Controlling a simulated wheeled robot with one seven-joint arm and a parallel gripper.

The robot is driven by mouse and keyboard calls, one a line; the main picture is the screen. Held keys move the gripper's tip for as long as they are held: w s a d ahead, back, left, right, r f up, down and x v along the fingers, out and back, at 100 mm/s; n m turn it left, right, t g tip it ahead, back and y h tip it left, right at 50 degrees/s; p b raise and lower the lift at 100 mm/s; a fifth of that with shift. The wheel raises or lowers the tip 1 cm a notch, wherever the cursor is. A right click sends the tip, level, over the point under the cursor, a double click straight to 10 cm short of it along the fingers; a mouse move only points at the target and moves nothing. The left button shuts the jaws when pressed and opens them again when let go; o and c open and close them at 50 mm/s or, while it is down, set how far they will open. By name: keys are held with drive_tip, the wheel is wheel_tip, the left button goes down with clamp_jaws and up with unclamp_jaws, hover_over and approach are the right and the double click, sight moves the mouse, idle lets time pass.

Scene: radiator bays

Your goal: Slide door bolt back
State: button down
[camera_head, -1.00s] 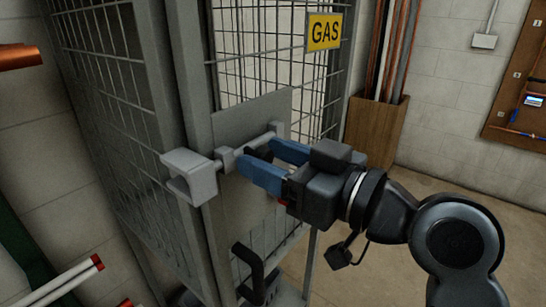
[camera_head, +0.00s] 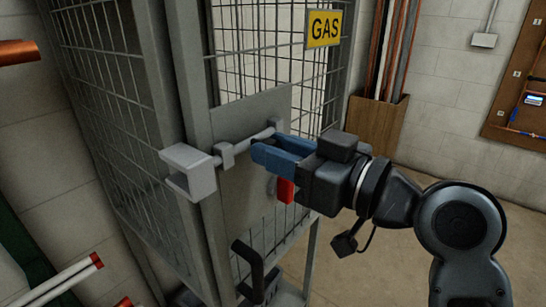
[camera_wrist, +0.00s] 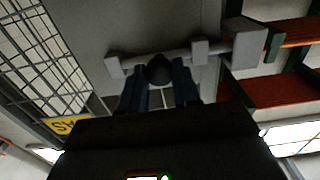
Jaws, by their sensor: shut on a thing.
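A grey bolt rod (camera_head: 241,144) runs sideways through brackets on the cage door's flat plate (camera_head: 246,188). A block-shaped grey keeper (camera_head: 190,172) stands on the post at its left and also shows in the wrist view (camera_wrist: 246,47). My gripper (camera_head: 262,150), with blue fingers, is shut on the bolt's dark round knob (camera_wrist: 159,70), between two brackets in the wrist view. The fingers mostly hide the knob in the head view.
The mesh cage carries a yellow GAS sign (camera_head: 323,28). A black pull handle (camera_head: 250,270) sits below the bolt, and a red piece (camera_head: 285,190) shows under my gripper. White pipes (camera_head: 70,280) lie at lower left. The floor at right is open.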

drive_tip(key=shift+w+d+b, duration=0.35)
drive_tip(key=shift+w+d, duration=0.75)
drive_tip(key=shift+w, duration=0.25)
drive_tip(key=c, duration=0.8)
unclamp_jaws()
drive_tip(key=shift+c, duration=0.2)
drive_tip(key=b+v, duration=0.1)
drive_tip(key=v, duration=0.6)
drive_tip(key=shift+s+d+b, duration=0.25)
drive_tip(key=shift+d+b, duration=0.1)
